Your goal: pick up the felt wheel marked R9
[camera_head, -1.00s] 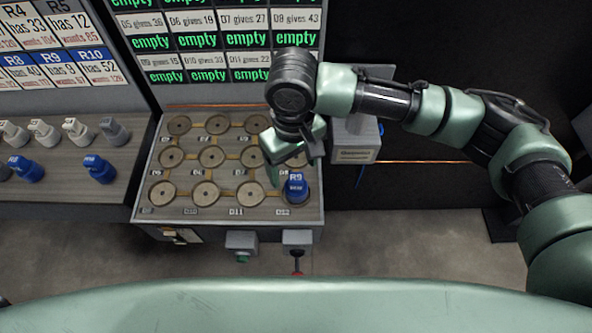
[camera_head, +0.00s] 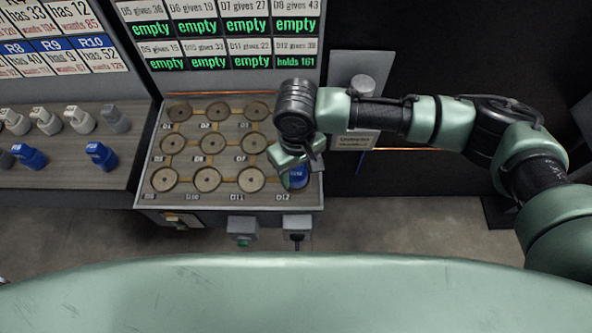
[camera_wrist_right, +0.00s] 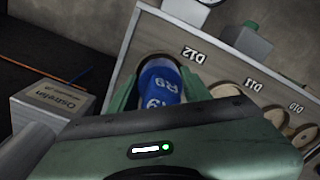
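The blue felt wheel marked R9 (camera_head: 299,178) sits on the D12 spot, the front right corner of the grey board. My right gripper (camera_head: 291,165) is right above it and partly covers it. In the right wrist view the blue R9 piece (camera_wrist_right: 160,84) stands between the two green fingers of my right gripper (camera_wrist_right: 158,88). The fingers are apart, one on each side, with the piece's lower part hidden behind the gripper body. My left gripper is not in view.
The board's other round tan pads (camera_head: 207,179) are bare. A shelf (camera_head: 75,165) at left holds grey and blue pieces. A grey box (camera_head: 354,140) stands right of the board. A screen (camera_head: 220,40) behind reads "holds 161" for D12.

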